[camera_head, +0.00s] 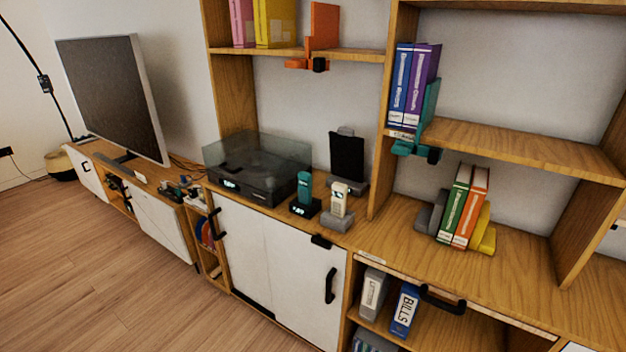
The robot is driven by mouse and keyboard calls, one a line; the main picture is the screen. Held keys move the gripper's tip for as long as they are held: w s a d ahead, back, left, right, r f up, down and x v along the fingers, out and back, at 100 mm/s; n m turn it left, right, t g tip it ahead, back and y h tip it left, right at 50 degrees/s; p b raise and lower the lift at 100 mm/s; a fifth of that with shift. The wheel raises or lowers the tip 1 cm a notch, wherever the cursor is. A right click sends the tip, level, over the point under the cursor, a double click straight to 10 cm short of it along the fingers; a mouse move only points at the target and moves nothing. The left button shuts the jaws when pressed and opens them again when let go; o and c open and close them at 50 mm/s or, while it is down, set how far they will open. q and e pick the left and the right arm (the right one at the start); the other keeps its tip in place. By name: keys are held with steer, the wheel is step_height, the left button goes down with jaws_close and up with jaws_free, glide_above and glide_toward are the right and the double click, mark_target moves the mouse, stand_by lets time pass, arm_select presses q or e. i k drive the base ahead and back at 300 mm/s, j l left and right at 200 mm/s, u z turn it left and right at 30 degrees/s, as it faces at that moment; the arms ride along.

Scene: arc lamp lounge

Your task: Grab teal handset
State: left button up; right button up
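The teal handset (304,187) stands upright in a dark charging base (305,207) on the wooden cabinet top. A cream handset (339,198) stands in a grey base (337,220) just to its right. A dark turntable with a clear cover (257,165) is to its left and behind. Neither of my grippers shows in this view.
A black panel on a stand (347,158) is behind the handsets. Binders between bookends (463,208) stand to the right, below a shelf (520,147). A television (115,95) is at the far left. The wooden floor (110,270) in front is clear.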

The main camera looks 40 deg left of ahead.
mark_target(304, 179)
steer(key=i+j+z, duration=0.25)
steer(key=j, duration=0.55)
steer(key=i+j+z, duration=0.2)
steer(key=j, duration=0.6)
steer(key=j+z, duration=0.25)
steer(key=j, duration=0.6)
